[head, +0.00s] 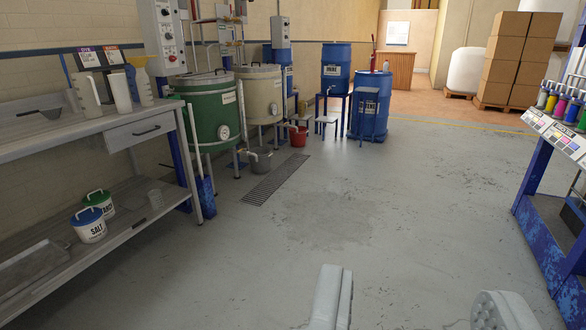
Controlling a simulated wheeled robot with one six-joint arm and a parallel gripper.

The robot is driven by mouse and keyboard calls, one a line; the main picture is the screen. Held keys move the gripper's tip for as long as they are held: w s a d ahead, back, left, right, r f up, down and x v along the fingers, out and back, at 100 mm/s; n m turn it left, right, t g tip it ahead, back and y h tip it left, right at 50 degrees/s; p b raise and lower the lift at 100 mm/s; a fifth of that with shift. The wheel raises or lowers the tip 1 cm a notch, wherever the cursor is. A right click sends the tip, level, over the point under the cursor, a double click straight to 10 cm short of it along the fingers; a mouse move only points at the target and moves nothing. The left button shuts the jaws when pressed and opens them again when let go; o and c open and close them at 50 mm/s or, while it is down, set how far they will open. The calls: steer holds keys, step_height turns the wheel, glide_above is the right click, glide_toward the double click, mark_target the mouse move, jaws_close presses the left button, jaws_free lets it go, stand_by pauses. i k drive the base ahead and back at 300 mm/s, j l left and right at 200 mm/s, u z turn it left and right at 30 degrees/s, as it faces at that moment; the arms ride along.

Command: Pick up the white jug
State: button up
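A white jug (88,94) with a handle stands upright on the grey workbench (90,133) at the far left. A second pale, tall vessel (121,92) stands just right of it. A further pale vessel (144,88) beside that has a yellow funnel-like top. My gripper (415,305) shows at the bottom edge, right of centre, as two pale fingers set wide apart with only floor between them. It is open and empty, far from the jug. The rest of the gripper is out of frame.
A green vat (213,112) stands beyond the bench. A blue rack (555,180) stands at the right. The middle floor is clear.

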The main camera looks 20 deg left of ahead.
mark_target(84, 84)
steer(key=i+j+u, duration=0.2)
steer(key=i+u, duration=0.2)
steer(key=i+j+u, duration=0.1)
steer(key=i+u, duration=0.35)
steer(key=i+l+u, duration=0.1)
steer(key=i+u, duration=0.3)
steer(key=i+l+u, duration=0.25)
steer(key=i+u, duration=0.15)
steer(key=i+j, duration=0.2)
steer(key=i, duration=0.3)
steer(key=i+j, duration=0.25)
steer(key=i, duration=0.25)
steer(key=i+j, duration=0.2)
steer(key=i, duration=0.3)
